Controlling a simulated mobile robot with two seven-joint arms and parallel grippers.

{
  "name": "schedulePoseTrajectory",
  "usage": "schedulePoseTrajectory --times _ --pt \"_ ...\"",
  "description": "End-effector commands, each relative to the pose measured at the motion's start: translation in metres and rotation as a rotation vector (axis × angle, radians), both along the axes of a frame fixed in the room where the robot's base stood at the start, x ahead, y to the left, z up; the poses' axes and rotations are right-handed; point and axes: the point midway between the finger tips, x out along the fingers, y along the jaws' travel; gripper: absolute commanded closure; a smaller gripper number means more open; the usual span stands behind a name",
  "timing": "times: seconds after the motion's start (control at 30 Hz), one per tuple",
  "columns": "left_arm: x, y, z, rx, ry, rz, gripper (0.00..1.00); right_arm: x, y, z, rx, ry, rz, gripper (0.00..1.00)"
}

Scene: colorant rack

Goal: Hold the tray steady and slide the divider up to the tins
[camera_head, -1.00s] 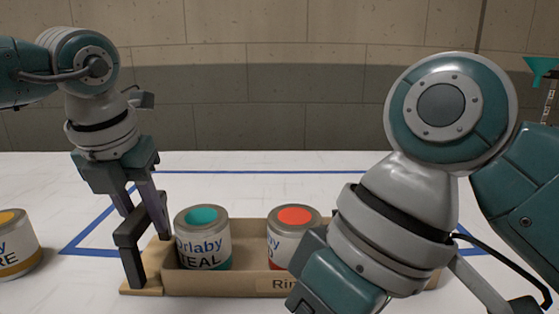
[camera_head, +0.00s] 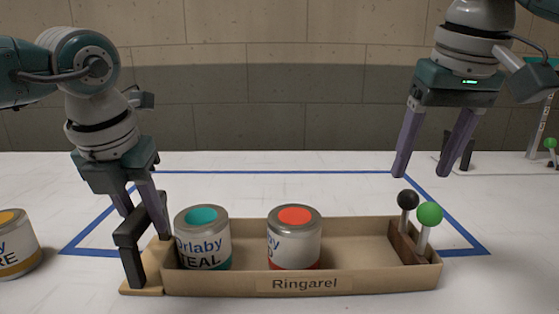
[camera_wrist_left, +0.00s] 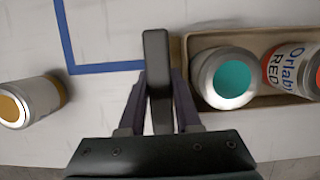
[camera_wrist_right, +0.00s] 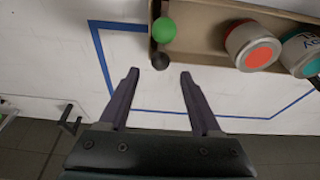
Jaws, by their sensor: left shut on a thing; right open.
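The tan tray (camera_head: 370,281), labelled Ringarel, stands on the white table. The teal tin (camera_head: 203,240) is at its left end and the red tin (camera_head: 294,240) near its middle, with a gap between them. The brown divider (camera_head: 405,243) stands at the tray's right end, with a black knob (camera_head: 408,200) and a green knob (camera_head: 429,212) on posts. My left gripper (camera_head: 146,222) is shut on the dark handle (camera_wrist_left: 157,75) at the tray's left end. My right gripper (camera_head: 422,172) is open and empty, above and behind the divider's knobs.
A yellow-topped tin (camera_head: 14,245) stands outside the tray at far left. Blue tape (camera_head: 290,172) outlines an area around the tray. The tray floor between the red tin and divider is clear. A stand with a green knob (camera_head: 550,143) is at the far right.

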Motion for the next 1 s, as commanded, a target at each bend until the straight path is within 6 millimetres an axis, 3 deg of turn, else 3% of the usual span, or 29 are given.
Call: schedulePoseTrajectory --times 0.3,0.5,0.9,1.0 --pt "0.000 -0.001 0.000 -0.002 0.000 -0.002 1.00 0.014 0.001 -0.049 0.001 0.005 0.001 0.35" --pt "0.000 -0.001 0.000 -0.002 0.000 -0.002 1.00 0.021 0.001 -0.068 0.001 0.002 0.000 0.35" --pt "0.000 -0.001 0.000 -0.002 0.000 -0.002 1.00 0.023 0.001 -0.074 0.000 0.000 0.002 0.35" --pt "0.000 -0.001 0.000 -0.002 0.000 -0.002 1.00 0.023 0.001 -0.074 0.000 0.000 0.002 0.44"
